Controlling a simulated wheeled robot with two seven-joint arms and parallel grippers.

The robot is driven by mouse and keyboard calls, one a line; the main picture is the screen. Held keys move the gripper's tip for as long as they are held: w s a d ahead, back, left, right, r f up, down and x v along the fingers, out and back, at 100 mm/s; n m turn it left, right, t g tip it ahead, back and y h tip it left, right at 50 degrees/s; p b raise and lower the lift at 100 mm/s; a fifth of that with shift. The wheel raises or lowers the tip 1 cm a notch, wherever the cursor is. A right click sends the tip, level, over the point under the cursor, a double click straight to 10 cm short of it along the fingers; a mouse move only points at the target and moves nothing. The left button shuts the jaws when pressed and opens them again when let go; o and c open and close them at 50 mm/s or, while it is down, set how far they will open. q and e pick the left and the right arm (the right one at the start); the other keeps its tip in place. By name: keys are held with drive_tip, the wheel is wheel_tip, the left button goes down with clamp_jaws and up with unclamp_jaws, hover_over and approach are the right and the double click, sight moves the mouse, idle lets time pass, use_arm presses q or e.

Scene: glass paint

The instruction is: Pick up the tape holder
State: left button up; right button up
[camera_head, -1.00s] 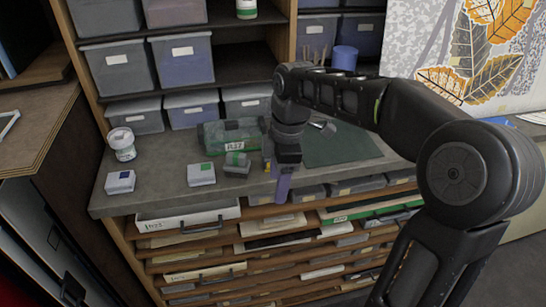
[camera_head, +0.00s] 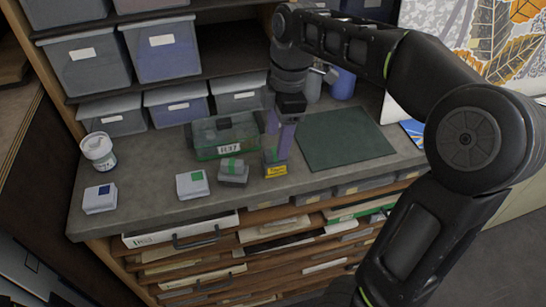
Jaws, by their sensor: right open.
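My left gripper is not in view.
A clear green-edged box (camera_head: 224,137) stands behind the small items. Two white boxes (camera_head: 192,185) (camera_head: 100,199) and a white jar (camera_head: 98,151) are to the left. A dark green mat (camera_head: 345,138) lies bare to the right. Shelves with grey bins (camera_head: 87,62) rise behind.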

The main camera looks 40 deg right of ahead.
sight(273, 160)
drive_tip(key=shift+a+f, duration=0.15)
drive_tip(key=shift+f, duration=1.15)
drive_tip(key=shift+f, duration=0.1)
drive_tip(key=f, duration=0.1)
drive_tip(key=f+p, duration=0.1)
drive_tip(key=f, duration=0.3)
drive_tip(key=shift+w+a+p, duration=0.2)
drive_tip(key=shift+a+p, duration=0.15)
drive_tip(key=shift+c, duration=0.4)
clamp_jaws()
